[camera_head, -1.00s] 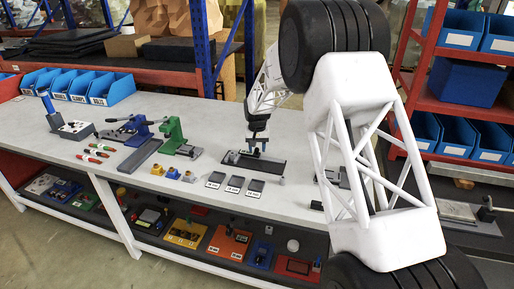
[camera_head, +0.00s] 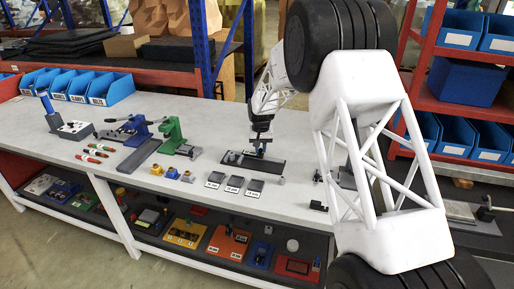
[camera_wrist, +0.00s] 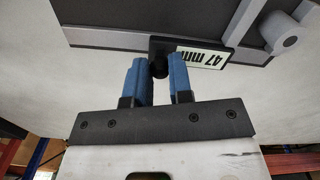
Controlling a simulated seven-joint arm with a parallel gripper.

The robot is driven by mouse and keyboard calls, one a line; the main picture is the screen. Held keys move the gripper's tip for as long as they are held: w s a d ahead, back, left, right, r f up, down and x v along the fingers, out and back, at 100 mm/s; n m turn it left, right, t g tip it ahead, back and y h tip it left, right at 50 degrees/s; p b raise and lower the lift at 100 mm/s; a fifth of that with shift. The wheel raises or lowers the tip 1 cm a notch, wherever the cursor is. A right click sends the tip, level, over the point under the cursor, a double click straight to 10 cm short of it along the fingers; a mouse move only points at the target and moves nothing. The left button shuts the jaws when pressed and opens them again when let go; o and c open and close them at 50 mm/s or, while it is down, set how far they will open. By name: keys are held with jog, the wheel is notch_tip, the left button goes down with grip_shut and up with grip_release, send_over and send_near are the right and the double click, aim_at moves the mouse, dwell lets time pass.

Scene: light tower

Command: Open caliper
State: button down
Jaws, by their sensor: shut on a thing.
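The caliper (camera_head: 272,166) is a long dark bar lying flat near the middle of the white bench. The exact finger contact is partly hidden.
Small yellow and blue pieces (camera_head: 172,173), a green press (camera_head: 172,134) and a blue press (camera_head: 135,128) stand to the left. A grey cylinder (camera_wrist: 279,32) is beside the label in the wrist view.

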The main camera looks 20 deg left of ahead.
jog(key=shift+d, duration=0.35)
jog(key=c, duration=1)
grip_release()
jog(key=shift+r, duration=0.1)
jog(key=shift+r, duration=3.8)
jog(key=shift+d+r, duration=0.1)
